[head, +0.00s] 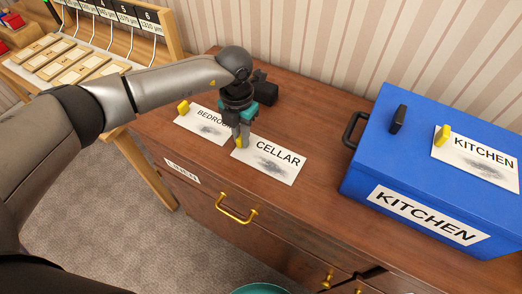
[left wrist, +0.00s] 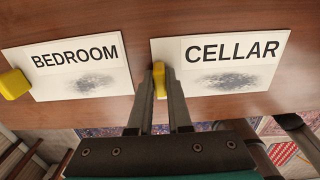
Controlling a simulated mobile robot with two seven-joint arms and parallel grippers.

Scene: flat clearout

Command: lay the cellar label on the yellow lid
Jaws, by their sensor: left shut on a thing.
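The cellar label (head: 270,161) is a white card with a grey smudge and a yellow grip tab (left wrist: 160,80) at its left end. It appears to lie flat on the wooden cabinet top near the front edge. My left gripper (head: 240,143) points down and is shut on that tab. The label's face also shows clearly in the left wrist view (left wrist: 225,85). No yellow lid shows in either view. My right gripper is not in view.
The bedroom label (head: 205,124) lies just left of the cellar label. A blue box (head: 370,165) with a kitchen label (head: 476,158) on its lid stands at the right. A wooden rack (head: 75,60) stands at upper left. Bare cabinet top (head: 320,130) lies between label and box.

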